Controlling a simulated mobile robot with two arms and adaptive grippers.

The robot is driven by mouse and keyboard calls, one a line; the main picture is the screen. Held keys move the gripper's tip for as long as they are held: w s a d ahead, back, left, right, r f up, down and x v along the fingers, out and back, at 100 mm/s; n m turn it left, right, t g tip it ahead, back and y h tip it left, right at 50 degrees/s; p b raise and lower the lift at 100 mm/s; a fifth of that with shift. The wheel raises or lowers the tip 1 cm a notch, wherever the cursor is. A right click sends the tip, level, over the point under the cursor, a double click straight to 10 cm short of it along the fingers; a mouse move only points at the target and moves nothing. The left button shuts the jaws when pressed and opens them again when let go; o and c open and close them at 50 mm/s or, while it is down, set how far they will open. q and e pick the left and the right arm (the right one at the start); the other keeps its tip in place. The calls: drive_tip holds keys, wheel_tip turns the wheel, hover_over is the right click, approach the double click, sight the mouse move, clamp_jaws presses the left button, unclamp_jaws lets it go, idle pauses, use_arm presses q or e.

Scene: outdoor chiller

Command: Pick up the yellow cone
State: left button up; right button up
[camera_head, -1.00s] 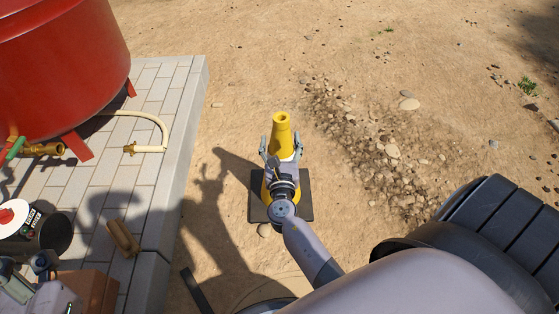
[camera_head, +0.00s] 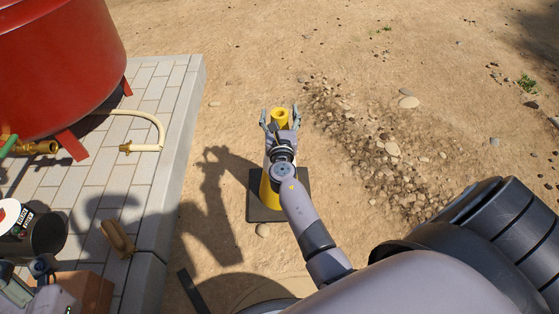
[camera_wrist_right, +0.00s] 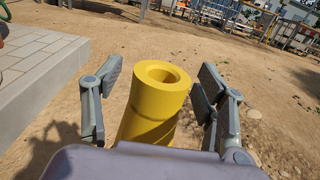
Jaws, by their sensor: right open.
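The yellow cone (camera_head: 270,194) stands upright on its dark square base (camera_head: 262,214) on the sandy ground, right of the paved platform. My right gripper (camera_head: 279,116) is at the cone's top, with its wrist and forearm covering much of the cone's middle. In the right wrist view the cone (camera_wrist_right: 154,104) rises between the two spread fingers of the right gripper (camera_wrist_right: 154,90). A gap shows on both sides of the cone there. My left gripper (camera_head: 38,285) is partly in view at the lower left corner; its fingers are not clear.
A tiled platform (camera_head: 118,185) with a raised edge lies left of the cone. Ground beyond and right of the cone is open sand with scattered stones.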

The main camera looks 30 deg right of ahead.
drive_tip(key=shift+c, duration=0.3)
clamp_jaws()
idle(0.5)
drive_tip(key=shift+r, duration=0.25)
